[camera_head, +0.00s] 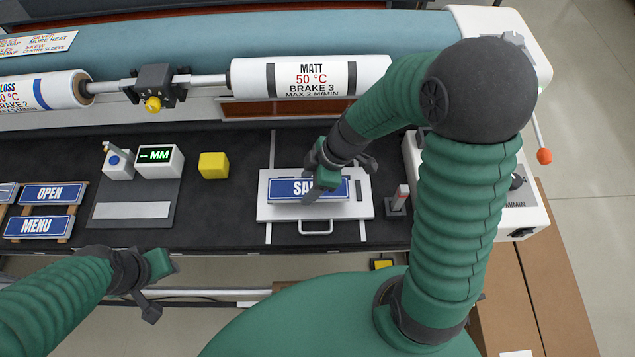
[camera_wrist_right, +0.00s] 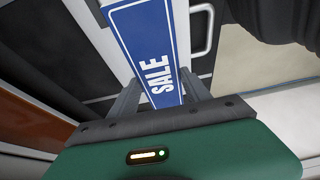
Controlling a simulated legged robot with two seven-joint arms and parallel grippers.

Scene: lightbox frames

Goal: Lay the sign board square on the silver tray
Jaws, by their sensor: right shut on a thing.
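The sign board is blue with a white border and the word SALE (camera_head: 333,188); it also shows in the wrist view (camera_wrist_right: 150,40). My right gripper (camera_head: 318,188) is shut on it and hides part of its lettering. In the wrist view its fingers (camera_wrist_right: 160,95) flank the board. The silver tray (camera_head: 290,213) is a pale plate with a front handle, under the board. The board's long edges run nearly parallel to the tray's front edge. I cannot tell whether it touches the tray. My left gripper (camera_head: 160,287) is empty, fingers apart, in front of the bench.
A yellow block (camera_head: 213,165), a small MM display (camera_head: 160,161) and a grey plate (camera_head: 132,210) stand left of the tray. OPEN and MENU signs (camera_head: 40,226) lie on a rack further left. A small upright device (camera_head: 398,199) is close to the tray's right. Rollers (camera_head: 310,76) run behind.

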